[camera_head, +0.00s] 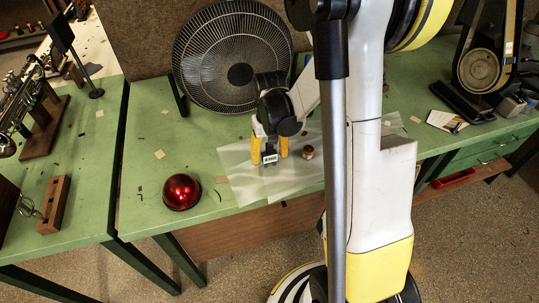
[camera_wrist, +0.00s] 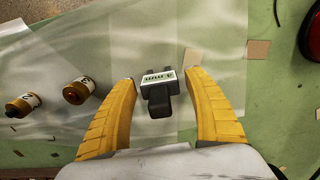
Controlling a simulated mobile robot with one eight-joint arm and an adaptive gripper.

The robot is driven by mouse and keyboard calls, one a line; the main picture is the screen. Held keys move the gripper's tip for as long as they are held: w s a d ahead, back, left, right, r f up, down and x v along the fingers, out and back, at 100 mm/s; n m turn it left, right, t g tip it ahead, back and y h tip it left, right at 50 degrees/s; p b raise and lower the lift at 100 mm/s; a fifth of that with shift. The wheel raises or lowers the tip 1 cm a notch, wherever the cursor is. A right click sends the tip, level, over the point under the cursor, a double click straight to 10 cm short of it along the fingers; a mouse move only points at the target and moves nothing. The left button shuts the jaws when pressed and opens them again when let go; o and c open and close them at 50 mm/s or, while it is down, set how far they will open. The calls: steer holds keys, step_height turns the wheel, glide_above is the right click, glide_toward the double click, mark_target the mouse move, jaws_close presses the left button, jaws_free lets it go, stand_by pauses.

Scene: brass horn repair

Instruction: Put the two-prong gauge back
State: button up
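A small black block with a white label (camera_wrist: 158,90) lies between the two yellow fingers of my gripper (camera_wrist: 160,82) in the wrist view. A narrower black part of it points back toward my palm. In the head view my gripper (camera_head: 270,152) is low over the clear sheet on the green bench, with the block's white label (camera_head: 270,158) between the fingers.
Two brass-coloured labelled cylinders (camera_wrist: 78,90) lie left of my gripper in the wrist view. A red dome (camera_head: 182,191) sits on the green bench (camera_head: 140,215). A black fan (camera_head: 240,73) stands behind. A slotted wooden block (camera_head: 55,205) is on the left bench.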

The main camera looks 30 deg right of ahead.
step_height(320, 180, up, 12)
steer(key=p, duration=0.4)
steer(key=shift+r, duration=0.1)
steer(key=s+a+r+n+t, duration=0.3)
steer(key=s+a+r+t, duration=0.4)
steer(key=s+a+r, duration=0.3)
steer(key=s+a, duration=0.1)
steer(key=a, duration=0.2)
steer(key=shift+a+r, duration=0.25)
steer(key=shift+r, duration=0.05)
steer(key=shift+w, duration=0.1)
